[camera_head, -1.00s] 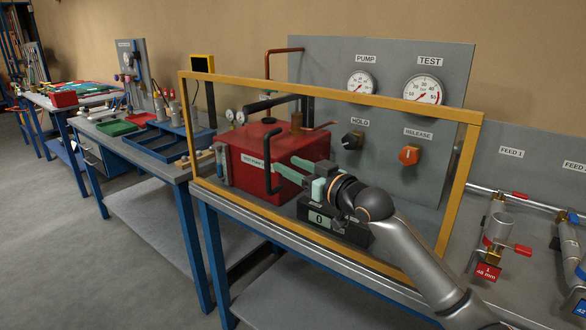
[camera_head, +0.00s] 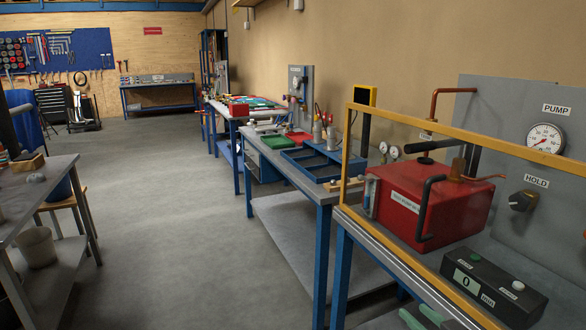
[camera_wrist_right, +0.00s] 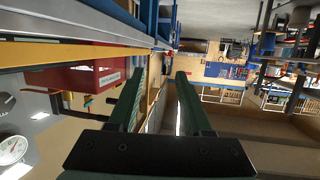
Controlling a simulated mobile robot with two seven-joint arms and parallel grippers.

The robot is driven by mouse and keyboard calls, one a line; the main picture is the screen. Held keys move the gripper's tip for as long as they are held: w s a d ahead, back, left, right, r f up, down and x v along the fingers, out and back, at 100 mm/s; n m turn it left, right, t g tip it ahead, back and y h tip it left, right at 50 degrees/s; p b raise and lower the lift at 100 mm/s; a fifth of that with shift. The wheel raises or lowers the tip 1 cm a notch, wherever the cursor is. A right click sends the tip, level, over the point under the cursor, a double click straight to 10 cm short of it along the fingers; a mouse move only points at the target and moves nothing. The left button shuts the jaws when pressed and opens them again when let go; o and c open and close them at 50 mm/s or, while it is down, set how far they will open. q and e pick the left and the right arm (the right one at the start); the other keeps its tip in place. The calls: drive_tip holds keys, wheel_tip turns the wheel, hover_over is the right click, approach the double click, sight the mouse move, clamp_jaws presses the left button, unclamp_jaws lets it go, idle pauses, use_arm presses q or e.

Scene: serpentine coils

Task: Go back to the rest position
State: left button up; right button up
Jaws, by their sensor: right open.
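My right gripper (camera_head: 424,316) shows only as green fingertips at the bottom edge of the head view, low in front of the yellow-framed bench. In the right wrist view its two green fingers (camera_wrist_right: 160,80) are spread apart with nothing between them. The rest of my right arm is out of the head view. My left gripper is in neither view.
The yellow frame (camera_head: 395,118) surrounds the red test pump (camera_head: 405,208) and a black counter box (camera_head: 492,285) reading 0. A blue tray (camera_head: 322,160) lies on the bench beyond. A grey table (camera_head: 35,185) stands at left. The floor aisle (camera_head: 190,220) between is clear.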

use_arm(q)
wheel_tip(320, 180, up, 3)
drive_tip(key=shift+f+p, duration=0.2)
drive_tip(key=shift+p, duration=0.85)
use_arm(e)
drive_tip(key=s+a+f+g, duration=0.2)
drive_tip(key=s+a+f, duration=0.3)
drive_tip(key=s+f, duration=0.5)
drive_tip(key=s+a+f+g, duration=0.3)
drive_tip(key=s+a+f, duration=0.2)
drive_tip(key=s+f, duration=0.6)
drive_tip(key=s, duration=0.6)
drive_tip(key=shift+a+f+h, duration=0.15)
drive_tip(key=shift+a+h, duration=0.05)
drive_tip(key=shift+h, duration=0.1)
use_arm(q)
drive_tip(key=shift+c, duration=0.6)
